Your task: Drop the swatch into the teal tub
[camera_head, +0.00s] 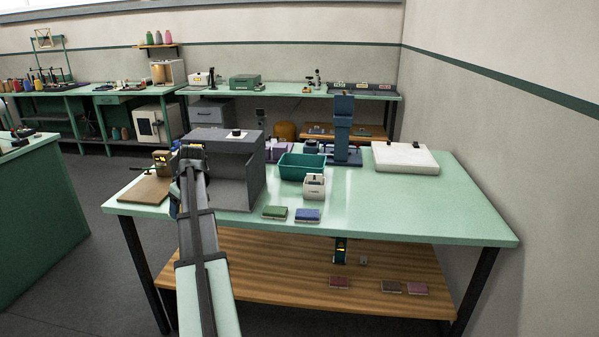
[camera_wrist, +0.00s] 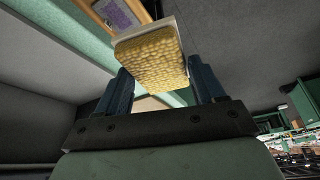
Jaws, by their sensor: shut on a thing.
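A yellow tufted swatch (camera_wrist: 150,58) with a pale backing is held between the two fingers of my gripper (camera_wrist: 160,88) in the wrist view. In the head view my gripper (camera_head: 170,165) is at the left end of the green table, in front of the grey box, and is partly hidden by my arm. A small yellow patch shows there, probably the swatch. The teal tub (camera_head: 290,173) stands on the table to the right of the grey box, apart from my gripper. Its floor is hard to see.
The tall grey box (camera_head: 240,180) stands between my gripper and the tub. A white bin (camera_head: 314,192) stands in front of the tub. Green (camera_head: 275,212) and blue (camera_head: 307,215) swatches lie near the front edge. A blue press (camera_head: 344,130) stands behind right.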

